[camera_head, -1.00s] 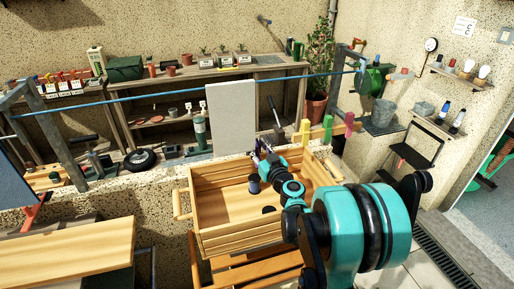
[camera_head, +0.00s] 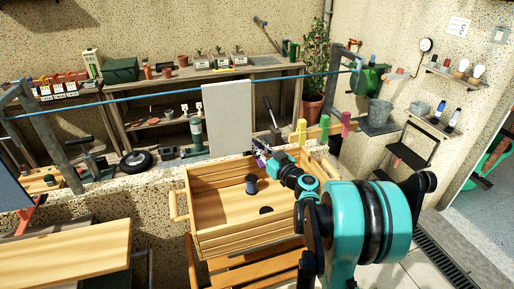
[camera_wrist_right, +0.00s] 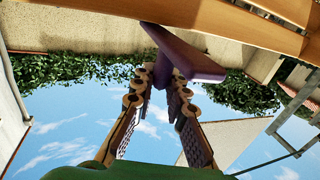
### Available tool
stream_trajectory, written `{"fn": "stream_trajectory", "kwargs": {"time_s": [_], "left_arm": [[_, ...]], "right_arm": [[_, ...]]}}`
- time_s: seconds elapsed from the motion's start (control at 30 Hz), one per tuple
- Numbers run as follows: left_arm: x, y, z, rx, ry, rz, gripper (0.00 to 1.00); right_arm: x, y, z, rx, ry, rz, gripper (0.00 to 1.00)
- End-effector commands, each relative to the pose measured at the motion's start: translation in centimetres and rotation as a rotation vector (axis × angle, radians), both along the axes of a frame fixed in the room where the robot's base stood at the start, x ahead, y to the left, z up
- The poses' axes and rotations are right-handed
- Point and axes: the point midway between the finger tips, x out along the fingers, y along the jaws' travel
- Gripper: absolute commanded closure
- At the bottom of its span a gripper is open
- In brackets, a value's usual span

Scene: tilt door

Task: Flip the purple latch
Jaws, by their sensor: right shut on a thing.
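The purple latch (camera_wrist_right: 190,55) shows in the right wrist view as a flat purple bar under a wooden edge. My right gripper (camera_wrist_right: 157,84) has its two ribbed fingers on either side of the latch's narrow part, shut on it. In the head view, my right gripper (camera_head: 259,152) is at the back edge of the wooden crate, with a small bit of purple (camera_head: 261,162) beside it. The fingers hide most of the latch there. My left gripper is in neither view.
The open wooden crate (camera_head: 205,246) holds a dark cylinder (camera_head: 251,184). A pale upright board (camera_head: 227,118) stands behind it. Yellow (camera_head: 301,130), green (camera_head: 324,127) and pink (camera_head: 346,124) pieces stand right of the gripper. A blue line (camera_head: 180,99) crosses behind.

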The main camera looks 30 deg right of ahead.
Motion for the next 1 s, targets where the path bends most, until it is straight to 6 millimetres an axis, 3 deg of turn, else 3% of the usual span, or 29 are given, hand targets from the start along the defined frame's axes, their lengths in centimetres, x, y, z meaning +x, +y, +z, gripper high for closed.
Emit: {"fn": "stream_trajectory", "kwargs": {"time_s": [0.03, 0.07, 0.1, 0.13, 0.47, 0.8, 1.0], "left_arm": [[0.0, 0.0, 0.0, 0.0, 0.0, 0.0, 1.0], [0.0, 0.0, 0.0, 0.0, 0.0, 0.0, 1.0], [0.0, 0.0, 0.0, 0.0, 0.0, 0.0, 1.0], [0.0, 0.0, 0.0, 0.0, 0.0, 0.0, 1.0], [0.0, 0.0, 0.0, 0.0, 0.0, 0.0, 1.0], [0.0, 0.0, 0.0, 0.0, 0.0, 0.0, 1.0], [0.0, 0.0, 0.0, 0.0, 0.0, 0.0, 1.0]], "right_arm": [[0.0, -0.1, 0.0, 0.0, 0.0, -0.003, 1.0], [0.0, -0.1, 0.0, 0.0, 0.0, -0.003, 0.79], [0.0, -0.1, 0.0, 0.0, 0.0, -0.003, 0.68], [0.0, -0.1, 0.0, 0.0, 0.0, -0.003, 0.64], [-0.3, -0.1, 0.0, 0.0, 0.0, -0.003, 0.64], [-5.6, -0.4, 0.0, 0.0, 0.0, -0.006, 0.64], [-7.4, -0.4, 0.0, 0.0, 0.0, -0.004, 0.64]]}}
